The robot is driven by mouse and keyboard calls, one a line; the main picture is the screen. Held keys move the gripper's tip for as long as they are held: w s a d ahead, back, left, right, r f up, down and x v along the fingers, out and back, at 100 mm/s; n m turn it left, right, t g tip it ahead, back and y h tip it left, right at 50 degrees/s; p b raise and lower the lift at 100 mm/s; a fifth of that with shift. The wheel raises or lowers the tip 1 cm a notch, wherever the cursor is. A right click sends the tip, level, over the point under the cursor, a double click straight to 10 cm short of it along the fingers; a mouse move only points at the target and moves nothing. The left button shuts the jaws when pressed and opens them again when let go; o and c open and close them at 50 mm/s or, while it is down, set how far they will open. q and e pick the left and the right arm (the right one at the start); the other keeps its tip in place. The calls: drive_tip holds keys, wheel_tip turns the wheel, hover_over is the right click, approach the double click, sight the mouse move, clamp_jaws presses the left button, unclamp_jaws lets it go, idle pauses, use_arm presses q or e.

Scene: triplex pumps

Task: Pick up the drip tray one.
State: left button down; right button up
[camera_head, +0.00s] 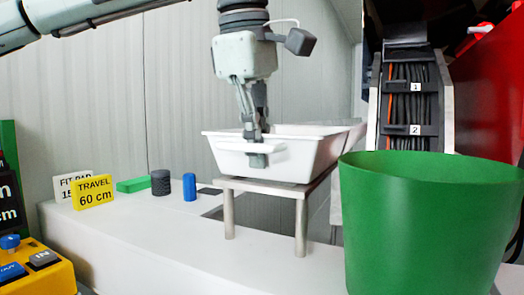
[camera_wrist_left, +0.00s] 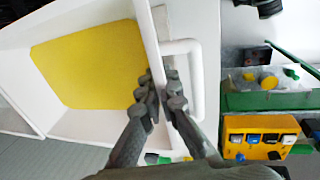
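The drip tray (camera_head: 300,160) is a white, open tray with sloped walls and a white bar handle (camera_head: 232,145) on its near end. It is level on a small metal stand (camera_head: 270,187), or very close above it. In the wrist view the tray (camera_wrist_left: 130,128) has a yellow floor (camera_wrist_left: 85,62). My left gripper (camera_wrist_left: 161,92) points down over the handle-end wall. One finger is inside the tray, the other between wall and handle. Both fingertips appear closed against the wall. My right gripper is not in view.
A large green bin (camera_head: 430,225) stands at the front right, close to the stand. A cable column (camera_head: 412,100) rises behind.

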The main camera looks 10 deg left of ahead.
use_arm(q)
drive_tip(key=shift+r, duration=0.7)
drive_tip(key=w+d+v, duration=0.1)
drive_tip(key=w+v, duration=0.2)
drive_tip(key=v, duration=1.2)
drive_tip(key=shift+v, duration=0.75)
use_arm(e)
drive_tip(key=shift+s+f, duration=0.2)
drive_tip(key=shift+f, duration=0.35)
use_arm(q)
drive_tip(key=shift+w+r, duration=0.15)
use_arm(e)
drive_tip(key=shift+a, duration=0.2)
